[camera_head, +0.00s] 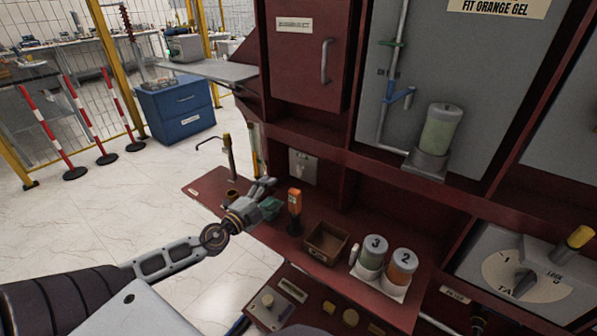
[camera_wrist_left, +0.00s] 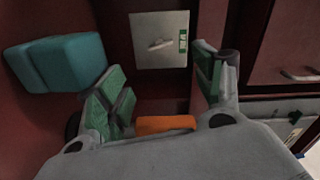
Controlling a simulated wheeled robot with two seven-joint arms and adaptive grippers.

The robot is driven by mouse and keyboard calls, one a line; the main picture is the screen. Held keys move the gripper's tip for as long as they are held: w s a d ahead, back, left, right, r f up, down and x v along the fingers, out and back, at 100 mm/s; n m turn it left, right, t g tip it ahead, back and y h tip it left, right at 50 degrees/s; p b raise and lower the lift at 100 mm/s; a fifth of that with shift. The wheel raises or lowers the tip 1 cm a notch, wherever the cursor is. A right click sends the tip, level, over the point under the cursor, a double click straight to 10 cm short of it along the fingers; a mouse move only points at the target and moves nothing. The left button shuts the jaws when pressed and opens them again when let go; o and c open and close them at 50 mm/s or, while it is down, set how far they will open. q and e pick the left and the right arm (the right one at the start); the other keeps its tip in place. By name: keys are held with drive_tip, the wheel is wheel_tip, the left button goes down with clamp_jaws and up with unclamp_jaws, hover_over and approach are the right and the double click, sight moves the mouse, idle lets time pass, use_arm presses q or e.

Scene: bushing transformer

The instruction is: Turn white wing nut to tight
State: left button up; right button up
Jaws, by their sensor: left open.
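A pale square panel (camera_head: 303,168) is on the dark red cabinet wall; it also shows in the wrist view (camera_wrist_left: 160,60). A small whitish wing nut (camera_wrist_left: 160,44) sits at its middle, its wings nearly level and slightly tilted. In the head view it is too small to read clearly. My left gripper (camera_head: 271,196) is to the left of the panel and a little below it. In the wrist view its green-padded fingers (camera_wrist_left: 160,92) are open and empty, with the panel beyond and between them. The gripper is apart from the nut. My right gripper is not in view.
An orange-topped device (camera_head: 295,200) stands just right of my left gripper. An open brown box (camera_head: 325,240) and canisters numbered 3 (camera_head: 373,252) and 2 (camera_head: 402,266) stand farther right. A teal block (camera_wrist_left: 60,62) is left in the wrist view. A tap-like post (camera_head: 227,158) stands behind the gripper.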

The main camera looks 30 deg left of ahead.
sight(299, 169)
use_arm(q)
drive_tip(key=shift+w, duration=0.25)
idle(0.4)
drive_tip(key=w+d+p, duration=0.1)
drive_tip(key=w+p, duration=0.1)
drive_tip(key=w, duration=1.1)
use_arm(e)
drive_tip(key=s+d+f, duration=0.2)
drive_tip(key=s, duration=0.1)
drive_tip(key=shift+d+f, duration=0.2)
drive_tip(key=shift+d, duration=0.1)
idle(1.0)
use_arm(q)
drive_tip(key=shift+w, duration=0.15)
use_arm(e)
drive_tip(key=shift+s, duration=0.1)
